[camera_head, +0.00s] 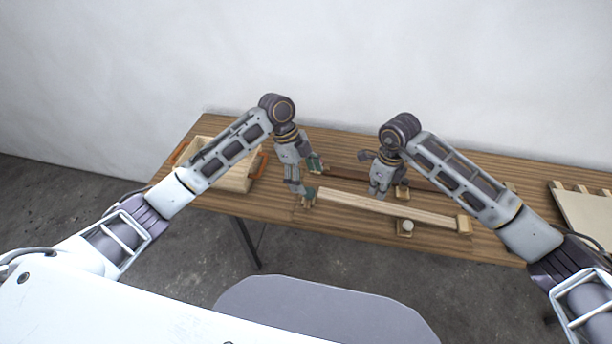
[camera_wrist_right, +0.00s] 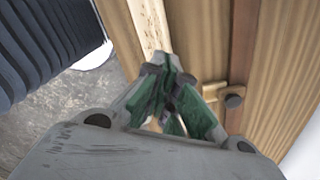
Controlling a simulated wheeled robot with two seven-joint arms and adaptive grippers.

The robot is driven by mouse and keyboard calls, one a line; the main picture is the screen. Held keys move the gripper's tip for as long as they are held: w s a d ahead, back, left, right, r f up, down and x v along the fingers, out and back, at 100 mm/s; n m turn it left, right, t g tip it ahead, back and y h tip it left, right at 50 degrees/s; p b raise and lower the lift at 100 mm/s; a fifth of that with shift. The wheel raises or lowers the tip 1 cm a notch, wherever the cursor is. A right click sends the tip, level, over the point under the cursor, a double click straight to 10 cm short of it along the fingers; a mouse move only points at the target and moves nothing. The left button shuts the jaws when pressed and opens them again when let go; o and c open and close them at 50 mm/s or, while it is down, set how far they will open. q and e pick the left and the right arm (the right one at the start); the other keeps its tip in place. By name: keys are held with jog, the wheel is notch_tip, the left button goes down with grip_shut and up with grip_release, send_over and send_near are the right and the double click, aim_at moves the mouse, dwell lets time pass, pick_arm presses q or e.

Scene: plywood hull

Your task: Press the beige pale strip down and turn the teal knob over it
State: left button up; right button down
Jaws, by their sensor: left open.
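The beige pale strip (camera_head: 395,208) lies at a slant across the front of the table in the head view. Its near edge area also shows in the right wrist view (camera_wrist_right: 148,25). The teal knob (camera_head: 309,197) is at the strip's left end, partly hidden by my left gripper. My left gripper (camera_head: 299,188) is open and points down at the knob; I cannot tell if it touches. My right gripper (camera_head: 378,190) is over the strip's middle, pointing down. In the right wrist view its green-lined fingers (camera_wrist_right: 168,72) meet near the strip; contact is unclear.
A dark strip (camera_head: 345,173) lies behind, with a green piece (camera_head: 315,164) at its left end. A wooden tray (camera_head: 236,182) is at left, a pale panel (camera_head: 588,215) at right.

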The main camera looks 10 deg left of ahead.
pick_arm(q)
jog(key=shift+r+p, duration=0.4)
jog(key=shift+r, duration=0.05)
pick_arm(e)
jog(key=shift+r, duration=1.05)
pick_arm(q)
jog(key=shift+r+p, duration=0.95)
jog(key=shift+p, duration=0.05)
pick_arm(e)
jog(key=shift+r, duration=2.45)
